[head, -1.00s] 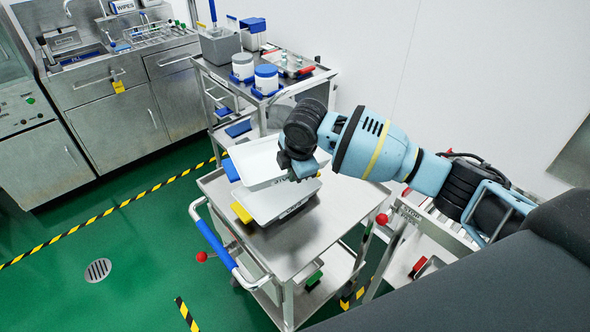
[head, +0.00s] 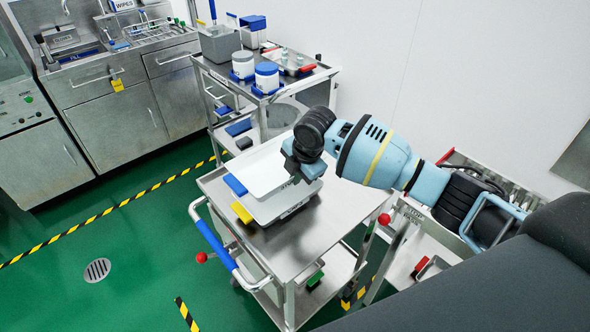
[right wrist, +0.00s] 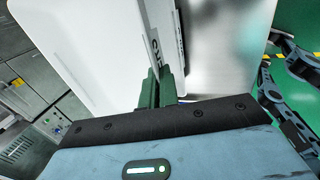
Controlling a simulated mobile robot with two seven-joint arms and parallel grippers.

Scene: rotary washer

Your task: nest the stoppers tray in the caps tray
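The stoppers tray (head: 264,172) is white with a blue end handle (head: 235,185). It is directly above the white caps tray (head: 276,211), which has a yellow handle (head: 241,212) and stands on the steel cart. The caps tray's front wall shows below the upper tray; I cannot tell whether the two touch. My right gripper (head: 292,176) is at the stoppers tray's right edge. In the right wrist view its green fingers (right wrist: 161,86) are closed on the white tray wall (right wrist: 100,50), next to partly hidden lettering. My left gripper does not show in the head view.
The steel cart top (head: 330,205) is clear right of the trays. A red-knobbed cart (head: 400,235) stands at the right. The blue push handle (head: 214,243) is at the front left.

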